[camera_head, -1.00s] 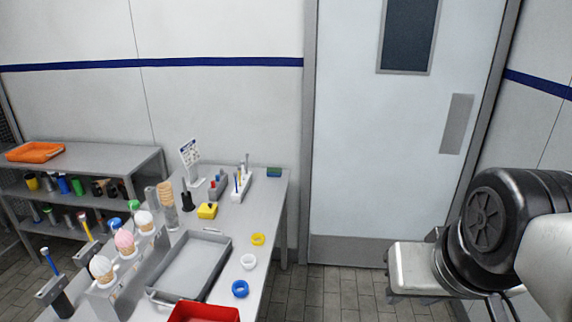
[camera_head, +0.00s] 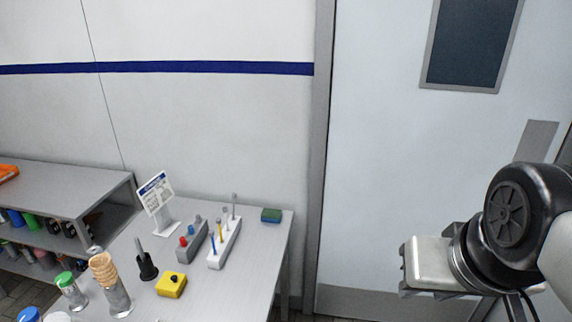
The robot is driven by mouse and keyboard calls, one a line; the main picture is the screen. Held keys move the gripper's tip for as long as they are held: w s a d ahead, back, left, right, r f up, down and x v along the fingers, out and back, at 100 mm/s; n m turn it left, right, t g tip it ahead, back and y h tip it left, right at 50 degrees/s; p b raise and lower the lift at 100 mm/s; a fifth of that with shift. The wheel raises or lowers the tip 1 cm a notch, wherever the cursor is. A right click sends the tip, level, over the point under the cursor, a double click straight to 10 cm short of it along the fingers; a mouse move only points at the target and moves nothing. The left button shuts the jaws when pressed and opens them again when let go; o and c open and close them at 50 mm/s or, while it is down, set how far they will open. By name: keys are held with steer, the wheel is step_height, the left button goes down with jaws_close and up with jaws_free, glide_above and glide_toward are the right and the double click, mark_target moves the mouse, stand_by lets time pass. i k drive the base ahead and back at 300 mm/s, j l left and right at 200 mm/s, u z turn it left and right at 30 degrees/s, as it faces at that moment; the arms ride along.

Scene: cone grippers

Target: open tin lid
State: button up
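I cannot pick out a tin with a lid for certain. A small green and blue block (camera_head: 271,215) lies at the far right corner of the metal table (camera_head: 255,260); whether it is a tin is too small to tell.
A sign stand (camera_head: 157,200), a grey holder (camera_head: 193,242), a white rack of tools (camera_head: 225,243), a black holder (camera_head: 146,262) and a stack of cones (camera_head: 104,270) stand on the table. A shelf (camera_head: 70,186) is at the left. The table's right side is clear.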

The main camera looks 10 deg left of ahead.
mark_target(170, 281)
steer(key=i+u, duration=0.1)
steer(key=i, duration=0.7)
steer(key=i+l, duration=0.15)
steer(key=i, duration=0.6)
steer(key=i+u, duration=0.15)
steer(key=u, duration=1.65)
